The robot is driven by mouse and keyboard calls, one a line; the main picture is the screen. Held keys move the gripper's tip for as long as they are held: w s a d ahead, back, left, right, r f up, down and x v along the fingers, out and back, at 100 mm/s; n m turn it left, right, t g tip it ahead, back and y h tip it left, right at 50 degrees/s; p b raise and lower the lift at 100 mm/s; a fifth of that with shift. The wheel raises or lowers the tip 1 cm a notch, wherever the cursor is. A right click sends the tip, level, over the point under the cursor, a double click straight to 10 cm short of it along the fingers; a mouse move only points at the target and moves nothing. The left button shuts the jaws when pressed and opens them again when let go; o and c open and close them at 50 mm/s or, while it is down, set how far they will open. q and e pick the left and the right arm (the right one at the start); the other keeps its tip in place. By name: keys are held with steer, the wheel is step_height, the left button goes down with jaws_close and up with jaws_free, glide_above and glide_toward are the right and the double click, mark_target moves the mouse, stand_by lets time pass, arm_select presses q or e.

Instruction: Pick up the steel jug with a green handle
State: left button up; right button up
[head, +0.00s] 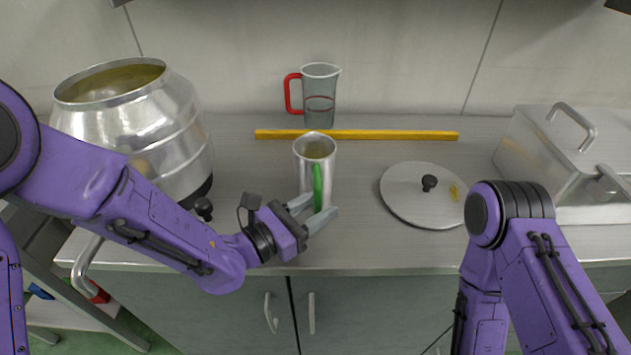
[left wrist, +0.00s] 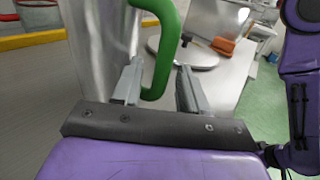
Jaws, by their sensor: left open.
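The steel jug (head: 306,168) stands upright on the steel counter, its green handle (head: 318,188) facing the front edge. My left gripper (head: 321,214) is open at the jug's front, with its fingers on either side of the lower part of the handle. In the left wrist view the green handle (left wrist: 167,48) comes down between the two open fingers (left wrist: 160,88), and the jug's steel wall (left wrist: 98,45) is behind at the left. Whether a finger touches the handle I cannot tell. My right arm shows at the right, but its gripper is out of view.
A clear jug with a red handle (head: 320,92) stands behind, by a yellow bar (head: 390,135) lying along the counter. A large steel vessel (head: 150,120) is at the left. A round lid (head: 415,206) and a lidded steel box (head: 560,160) are at the right.

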arm_select(q)
steer(key=shift+w+d, duration=0.15)
steer(key=shift+d, duration=0.1)
steer(key=shift+a, duration=0.1)
jaws_close()
steer(key=shift+r, duration=0.15)
arm_select(e)
steer(key=shift+r, duration=0.15)
